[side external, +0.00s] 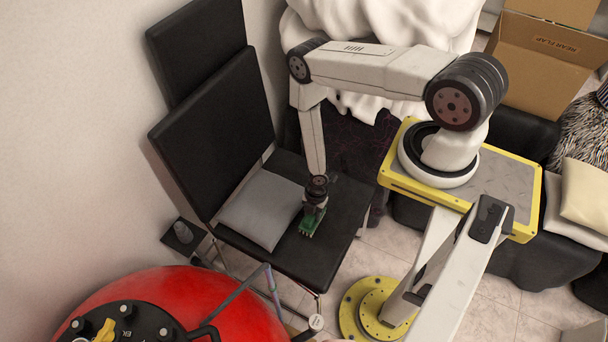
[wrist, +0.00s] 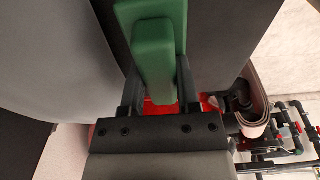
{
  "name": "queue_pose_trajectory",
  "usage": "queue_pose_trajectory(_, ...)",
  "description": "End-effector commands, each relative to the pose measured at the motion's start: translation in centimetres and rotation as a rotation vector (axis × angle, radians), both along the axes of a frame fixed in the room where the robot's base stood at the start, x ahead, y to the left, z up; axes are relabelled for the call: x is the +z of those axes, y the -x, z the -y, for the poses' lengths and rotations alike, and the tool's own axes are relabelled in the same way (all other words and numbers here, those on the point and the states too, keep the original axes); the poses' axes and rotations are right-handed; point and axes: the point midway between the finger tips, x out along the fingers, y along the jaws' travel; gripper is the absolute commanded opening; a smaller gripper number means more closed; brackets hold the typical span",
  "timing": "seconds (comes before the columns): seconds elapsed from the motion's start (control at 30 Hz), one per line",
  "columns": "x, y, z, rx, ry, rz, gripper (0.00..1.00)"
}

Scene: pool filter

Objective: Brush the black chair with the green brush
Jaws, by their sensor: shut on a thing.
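The black chair (side external: 334,225) stands left of centre in the side external view, with its backrest (side external: 215,130) toward the wall. A grey cushion (side external: 262,208) lies on its seat. My gripper (side external: 312,212) is over the seat, just right of the cushion, pointing down. It is shut on the green brush (side external: 309,226), which is at the seat surface; I cannot tell whether it touches. In the wrist view the green brush (wrist: 155,60) sits between the fingers of my gripper (wrist: 157,85), and its bristles are hidden.
A second black chair back (side external: 195,45) stands behind the first. A red tank (side external: 230,300) with a black top is in front at the lower left. A yellow-edged base table (side external: 520,225) is to the right, and a cardboard box (side external: 540,65) is at the back right.

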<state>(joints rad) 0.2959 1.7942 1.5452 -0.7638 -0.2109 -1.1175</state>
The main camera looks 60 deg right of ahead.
Motion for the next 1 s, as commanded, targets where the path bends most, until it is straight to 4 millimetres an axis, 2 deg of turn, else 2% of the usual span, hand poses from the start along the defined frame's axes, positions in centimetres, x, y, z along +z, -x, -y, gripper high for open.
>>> queue_pose_trajectory(1.0,-0.63,0.03,-0.14,0.0,-0.001,0.0,0.0)
